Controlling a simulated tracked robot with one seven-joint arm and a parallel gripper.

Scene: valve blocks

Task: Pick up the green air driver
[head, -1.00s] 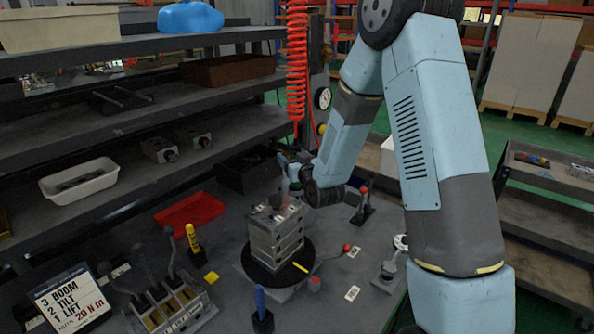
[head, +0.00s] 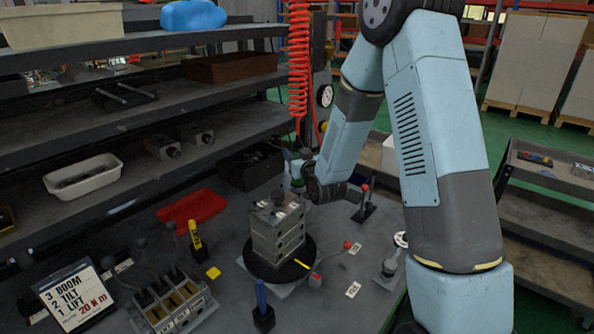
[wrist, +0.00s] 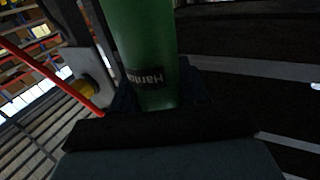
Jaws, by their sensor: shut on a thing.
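The green air driver (wrist: 143,45) fills the upper middle of the wrist view, with a dark label on its body. My gripper (wrist: 165,105) is shut on it; its dark jaws hide the driver's lower end. In the head view a small green part of the driver (head: 296,167) shows at the end of my arm, above and behind the stacked grey valve block (head: 277,238). My gripper is small and partly hidden there. The block stands on a black round turntable (head: 256,268) on the bench.
A red coiled hose (head: 298,65) hangs above the driver. A black bin (head: 250,170) and a red tray (head: 191,209) lie to the left.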

